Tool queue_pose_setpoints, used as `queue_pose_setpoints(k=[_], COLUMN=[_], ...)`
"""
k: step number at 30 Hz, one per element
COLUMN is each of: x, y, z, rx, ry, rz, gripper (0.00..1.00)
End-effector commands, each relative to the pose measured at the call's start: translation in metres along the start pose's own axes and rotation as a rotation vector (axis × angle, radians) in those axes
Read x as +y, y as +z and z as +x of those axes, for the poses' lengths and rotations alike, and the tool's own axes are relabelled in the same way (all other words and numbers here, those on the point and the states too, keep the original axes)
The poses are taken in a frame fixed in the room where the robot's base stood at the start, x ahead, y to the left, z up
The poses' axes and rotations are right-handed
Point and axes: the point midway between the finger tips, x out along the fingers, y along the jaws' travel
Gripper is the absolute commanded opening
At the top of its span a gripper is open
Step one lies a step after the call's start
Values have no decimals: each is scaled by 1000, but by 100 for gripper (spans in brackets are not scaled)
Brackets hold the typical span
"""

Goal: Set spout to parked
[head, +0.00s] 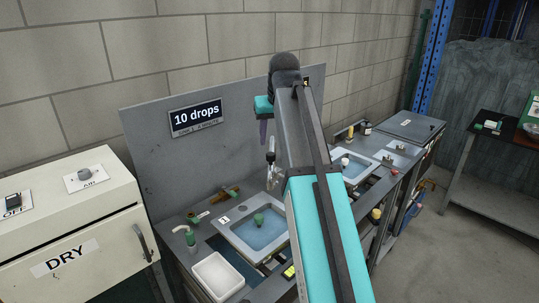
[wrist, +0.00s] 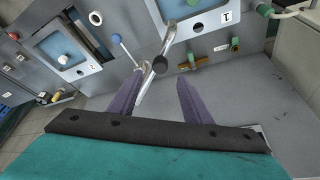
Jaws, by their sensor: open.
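The chrome spout (head: 271,172) stands behind the front sink, partly hidden by my arm in the head view. In the head view one purple finger of my gripper (head: 263,132) shows above the spout. I cannot read a parked mark.
The front sink (head: 232,238) holds water and a green knob; a second sink (head: 353,166) stands to the right. A white tray (head: 217,275) is at the front. A brass valve (head: 226,194) and green tap (head: 190,238) sit left. A grey backboard (head: 160,160) rises behind.

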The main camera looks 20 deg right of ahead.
Motion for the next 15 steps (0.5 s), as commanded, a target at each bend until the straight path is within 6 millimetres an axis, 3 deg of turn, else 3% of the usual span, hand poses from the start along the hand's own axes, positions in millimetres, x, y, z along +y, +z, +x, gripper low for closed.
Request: queue_pose_setpoints(k=[15], x=[-1], y=[0], z=[53], rx=[-2], ry=[0], rz=[-1], gripper=[44])
